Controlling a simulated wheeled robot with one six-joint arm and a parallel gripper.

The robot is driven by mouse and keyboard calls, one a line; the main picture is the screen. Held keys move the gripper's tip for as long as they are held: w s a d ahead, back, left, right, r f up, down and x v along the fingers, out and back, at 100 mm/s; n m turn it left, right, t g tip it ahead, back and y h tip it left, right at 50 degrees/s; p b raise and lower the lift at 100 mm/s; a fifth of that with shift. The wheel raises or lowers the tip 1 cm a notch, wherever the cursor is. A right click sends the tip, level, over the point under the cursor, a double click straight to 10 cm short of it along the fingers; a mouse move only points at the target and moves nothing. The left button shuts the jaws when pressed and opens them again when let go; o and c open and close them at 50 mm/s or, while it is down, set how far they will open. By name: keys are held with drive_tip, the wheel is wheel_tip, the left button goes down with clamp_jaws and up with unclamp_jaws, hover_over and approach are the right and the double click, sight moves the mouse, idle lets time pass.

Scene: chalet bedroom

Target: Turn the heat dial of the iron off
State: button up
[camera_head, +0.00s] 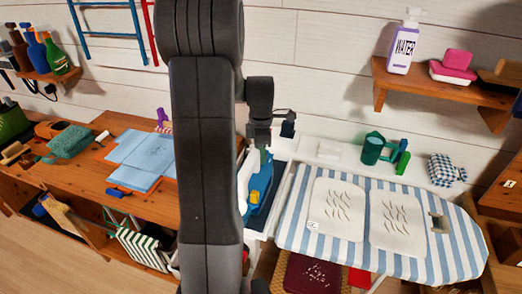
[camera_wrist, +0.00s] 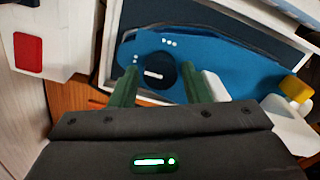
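The blue iron (camera_head: 262,182) rests on a dark, white-edged surface beside the ironing board. In the wrist view, the blue body of the iron (camera_wrist: 225,70) spreads across the upper middle. Its round dark dial (camera_wrist: 157,67) has a short white mark lying nearly level. Small white dots are printed on the blue around it. My gripper (camera_wrist: 160,78) has its two green fingers apart, one on each side of the dial, with a gap between them. I cannot tell whether either finger touches the dial. In the head view, my gripper (camera_head: 264,150) points down just above the iron, partly hidden by my arm.
A yellow part (camera_wrist: 296,89) and a white piece lie right of my fingers. The striped ironing board (camera_head: 290,230) is to the right. The wooden desk (camera_head: 95,185) with blue folded cloth is to the left. A wall shelf (camera_head: 435,80) hangs at upper right.

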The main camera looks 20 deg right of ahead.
wheel_tip(320, 180, up, 14)
idle(0.6)
drive_tip(key=shift+f, duration=0.2)
wheel_tip(320, 180, down, 14)
drive_tip(key=shift+r, duration=0.15)
idle(0.4)
drive_tip(key=shift+r, duration=0.15)
